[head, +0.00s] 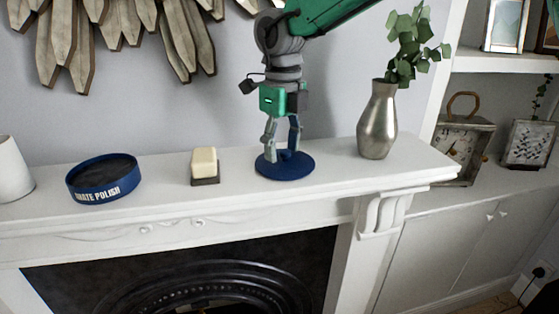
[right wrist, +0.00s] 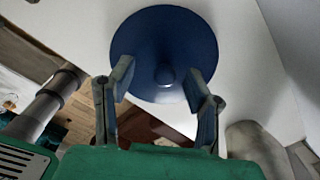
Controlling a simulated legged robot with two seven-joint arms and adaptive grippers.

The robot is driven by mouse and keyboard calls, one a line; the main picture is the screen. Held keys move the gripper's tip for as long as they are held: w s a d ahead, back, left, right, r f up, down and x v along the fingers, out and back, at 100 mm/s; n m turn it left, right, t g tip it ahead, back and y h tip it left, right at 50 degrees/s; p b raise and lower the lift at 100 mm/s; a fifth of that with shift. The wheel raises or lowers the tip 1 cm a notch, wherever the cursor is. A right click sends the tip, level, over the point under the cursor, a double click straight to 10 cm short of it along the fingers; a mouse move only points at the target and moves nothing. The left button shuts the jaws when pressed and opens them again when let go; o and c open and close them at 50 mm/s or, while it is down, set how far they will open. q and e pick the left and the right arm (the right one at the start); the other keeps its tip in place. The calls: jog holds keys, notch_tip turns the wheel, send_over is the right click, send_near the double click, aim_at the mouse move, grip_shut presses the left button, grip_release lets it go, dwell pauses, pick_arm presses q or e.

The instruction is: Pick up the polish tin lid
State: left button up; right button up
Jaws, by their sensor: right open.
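The polish tin lid (head: 285,168) is a round blue disc with a small knob, lying flat on the white mantel shelf. It also shows in the right wrist view (right wrist: 165,32), where its knob is between the two fingers. My right gripper (head: 283,147) points down over the lid with its fingers apart, one on each side of the knob. In the right wrist view the open fingertips (right wrist: 158,80) overlap the lid's near edge; contact is not clear. The open blue polish tin (head: 104,196) with dark contents stands at the left of the shelf. My left gripper is not in view.
A cream and brown block-like brush (head: 204,166) sits between tin and lid. A silver vase (head: 377,125) with leaves stands right of the lid, close to my right arm. A white pot (head: 14,170) is at the far left. The shelf's front edge drops to a fireplace.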

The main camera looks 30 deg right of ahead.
jog(key=shift+d+f, duration=0.8)
jog(key=shift+d, duration=0.05)
jog(key=shift+s+a+r, duration=0.1)
jog(key=shift+a, duration=0.45)
grip_shut()
jog(key=shift+a, duration=0.4)
jog(key=shift+d, duration=0.15)
